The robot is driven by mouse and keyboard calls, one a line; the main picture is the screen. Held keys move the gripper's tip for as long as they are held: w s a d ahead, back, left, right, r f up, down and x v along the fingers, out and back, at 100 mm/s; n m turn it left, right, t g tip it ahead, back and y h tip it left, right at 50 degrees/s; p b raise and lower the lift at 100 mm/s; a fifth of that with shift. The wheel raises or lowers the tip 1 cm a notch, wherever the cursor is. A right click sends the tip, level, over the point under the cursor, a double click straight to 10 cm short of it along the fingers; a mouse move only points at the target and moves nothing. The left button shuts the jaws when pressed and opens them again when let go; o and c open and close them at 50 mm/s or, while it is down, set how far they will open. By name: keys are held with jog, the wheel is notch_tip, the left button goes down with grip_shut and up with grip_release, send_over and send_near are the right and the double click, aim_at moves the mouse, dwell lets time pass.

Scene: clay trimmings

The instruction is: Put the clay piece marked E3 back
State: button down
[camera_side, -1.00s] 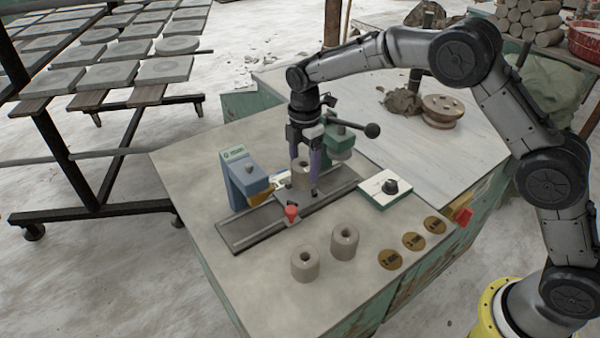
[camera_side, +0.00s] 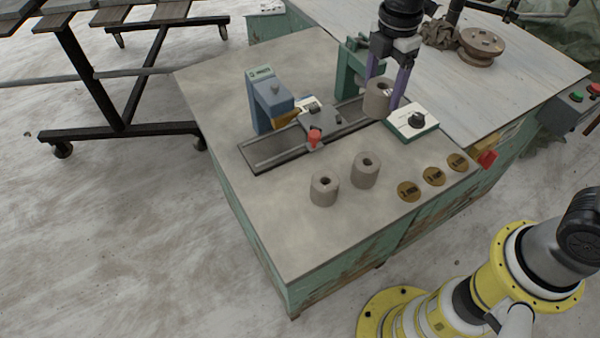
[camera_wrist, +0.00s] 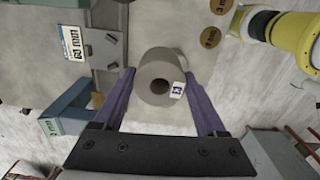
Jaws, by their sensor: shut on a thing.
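My gripper (camera_side: 385,88) is shut on a grey clay cylinder (camera_side: 377,100) with a hole through its middle. It is held upright, seemingly above the bench near the rail's right end. The wrist view shows the cylinder (camera_wrist: 158,66) between the purple fingers, with a small white tag (camera_wrist: 178,88) that seems to read E3. Two similar clay cylinders, one at the front (camera_side: 323,190) and one just behind it (camera_side: 365,170), stand on the bench. Their markings cannot be read. Three brown round discs (camera_side: 433,176) lie in a row to their right.
A metal rail (camera_side: 262,152) carries a grey carriage (camera_side: 325,122) with a red knob. A blue device (camera_side: 268,105) stands behind the rail, a green stand (camera_side: 350,62) near its far end. The bench front is clear.

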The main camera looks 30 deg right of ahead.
jog(key=shift+s+a+f+m, duration=0.15)
jog(key=shift+f+m, duration=0.15)
jog(key=shift+m, duration=0.3)
jog(key=s+a+f+n, duration=0.2)
jog(key=s+a, duration=1.2)
jog(key=a, duration=0.1)
jog(key=w+a+f, duration=0.4)
jog(key=w+f, duration=0.1)
jog(key=w+a+f, duration=0.5)
jog(key=shift+w+a, duration=0.15)
jog(key=shift+a, duration=0.05)
jog(key=shift+w+a+f, duration=0.1)
jog(key=shift+f, duration=1.45)
jog(key=shift+f, duration=0.2)
grip_release()
